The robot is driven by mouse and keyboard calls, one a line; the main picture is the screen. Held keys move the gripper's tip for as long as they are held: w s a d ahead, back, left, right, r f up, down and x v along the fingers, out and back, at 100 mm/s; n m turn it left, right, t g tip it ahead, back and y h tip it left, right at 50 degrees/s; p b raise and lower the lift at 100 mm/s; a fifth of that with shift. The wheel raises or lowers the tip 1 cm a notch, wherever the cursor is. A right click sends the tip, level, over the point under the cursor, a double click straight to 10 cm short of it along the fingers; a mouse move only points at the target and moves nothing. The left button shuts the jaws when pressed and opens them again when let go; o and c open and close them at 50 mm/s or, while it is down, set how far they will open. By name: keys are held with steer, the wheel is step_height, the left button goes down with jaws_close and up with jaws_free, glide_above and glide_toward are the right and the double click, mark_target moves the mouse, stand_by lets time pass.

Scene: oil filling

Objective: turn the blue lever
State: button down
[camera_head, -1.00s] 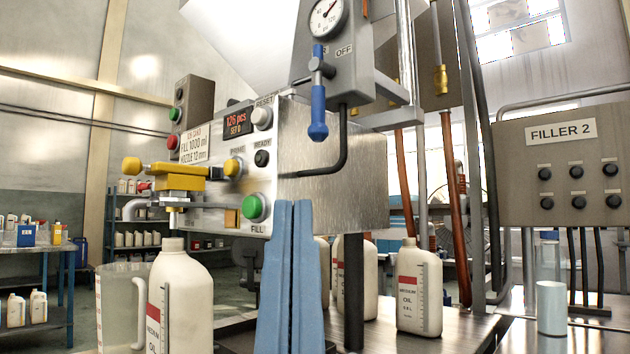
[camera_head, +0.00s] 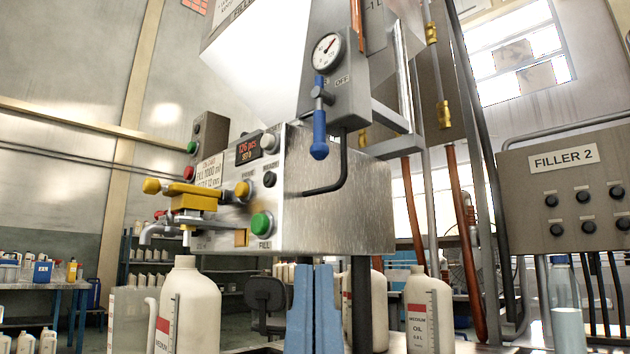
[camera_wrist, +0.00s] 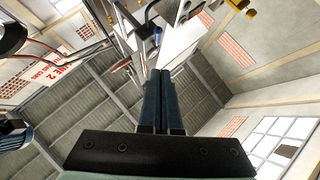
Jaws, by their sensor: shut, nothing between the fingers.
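The blue lever (camera_head: 319,122) hangs on the front of a grey box below a round gauge (camera_head: 328,53), with its long handle pointing down and a small blue stub above the pivot. My gripper (camera_head: 314,268) stands upright below the lever, with its blue fingers pressed together and nothing between them. The fingertips are clear of the lever, well under its lower end. In the wrist view my gripper (camera_wrist: 161,72) points up at the roof with both fingers side by side. A small blue part near the fingertips there may be the lever, but it is too small to tell.
The steel filler box (camera_head: 345,200) with a green button (camera_head: 262,224) and yellow-handled valve (camera_head: 190,195) is behind and left of the fingers. White oil bottles (camera_head: 187,310) stand low on both sides. A grey FILLER 2 panel (camera_head: 565,190) is at right. A black bent rod (camera_head: 343,170) runs under the lever.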

steer(key=c, duration=1.5)
jaws_free()
steer(key=shift+c, duration=0.2)
steer(key=shift+o, duration=1.1)
steer(key=shift+r, duration=0.1)
steer(key=o, duration=0.5)
steer(key=shift+m+g+h, duration=0.5)
steer(key=p+x, duration=0.1)
steer(key=p, duration=0.1)
steer(key=p+x, duration=0.1)
steer(key=p, duration=0.1)
steer(key=p+x, duration=0.2)
steer(key=shift+s+r+p, duration=0.3)
steer(key=shift+s, duration=0.05)
steer(key=shift+o, duration=0.2)
steer(key=m+g+h+p, duration=0.15)
steer(key=g+p, duration=0.75)
steer(key=p, duration=4.6)
glide_toward(318, 126)
steer(key=shift+h, duration=0.45)
steer(key=w+p, duration=0.1)
steer(key=w, duration=0.2)
steer(key=w+d+p, duration=0.1)
steer(key=w+p, duration=0.1)
steer(key=w, duration=0.2)
steer(key=w+p, duration=0.2)
steer(key=w, duration=0.1)
steer(key=shift+w+d+f, duration=0.2)
steer(key=shift+w+d, duration=0.1)
steer(key=shift+w, duration=0.05)
